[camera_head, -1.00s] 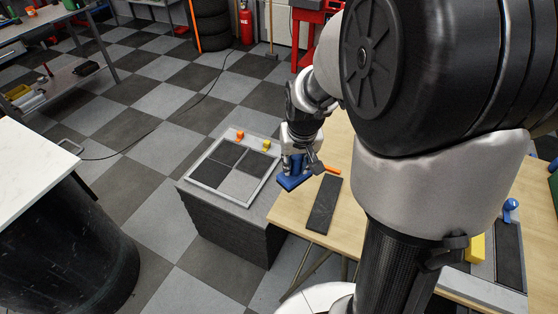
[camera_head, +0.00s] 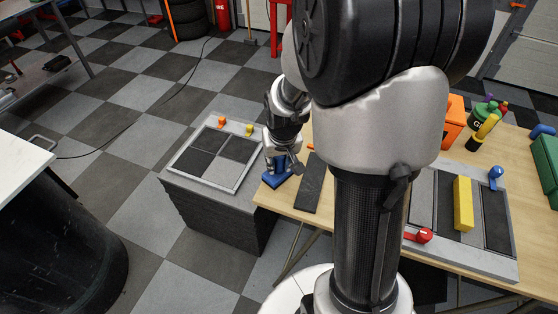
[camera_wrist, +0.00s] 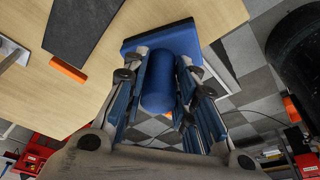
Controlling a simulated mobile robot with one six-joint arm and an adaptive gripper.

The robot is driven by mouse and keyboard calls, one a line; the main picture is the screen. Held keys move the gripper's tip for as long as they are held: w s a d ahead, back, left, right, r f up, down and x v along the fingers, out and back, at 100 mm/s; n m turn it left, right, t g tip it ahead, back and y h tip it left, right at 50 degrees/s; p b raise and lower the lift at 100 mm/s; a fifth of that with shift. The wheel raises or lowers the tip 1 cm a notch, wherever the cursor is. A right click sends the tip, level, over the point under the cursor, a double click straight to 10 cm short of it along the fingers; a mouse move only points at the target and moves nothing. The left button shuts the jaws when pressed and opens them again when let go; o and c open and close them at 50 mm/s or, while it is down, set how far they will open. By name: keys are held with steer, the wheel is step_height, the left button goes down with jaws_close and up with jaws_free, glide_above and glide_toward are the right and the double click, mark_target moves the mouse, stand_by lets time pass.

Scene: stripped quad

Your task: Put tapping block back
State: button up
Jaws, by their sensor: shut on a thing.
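A blue block (camera_head: 277,180) with a flat base and a round handle is at my gripper (camera_head: 281,160), near the left edge of the wooden table (camera_head: 285,204). In the wrist view, the fingers of my gripper (camera_wrist: 168,85) are shut around the blue handle (camera_wrist: 158,84). The flat base (camera_wrist: 160,38) is at the far end of the handle. I cannot tell whether the base touches the table. A yellow bar (camera_head: 463,203) stands on the grey panel (camera_head: 490,262) at the right of the table.
A black strip (camera_head: 311,184) lies just right of the blue block. A grey stand with a framed tile panel (camera_head: 243,184) is at the left, with an orange piece (camera_head: 222,121) and a yellow piece (camera_head: 249,129) on it. A red knob (camera_head: 424,236) and blue knob (camera_head: 496,172) are on the grey panel.

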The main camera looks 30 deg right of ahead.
steer(key=o, duration=1)
steer(key=shift+r, duration=0.1)
steer(key=p+v, duration=0.5)
steer(key=v, duration=0.7)
steer(key=s+a+r+n, duration=0.1)
steer(key=s+a+r, duration=0.2)
steer(key=s, duration=0.2)
steer(key=s+a+r+n+t, duration=0.1)
steer(key=s+a+r, duration=0.2)
steer(key=s, duration=0.3)
steer(key=s+a+r+n+y, duration=0.1)
steer(key=s+a+r, duration=0.3)
steer(key=s+a, duration=0.1)
steer(key=shift+s+a+r+n+t, duration=0.1)
steer(key=shift+s+a+n+t, duration=0.1)
steer(key=shift+n+t, duration=0.1)
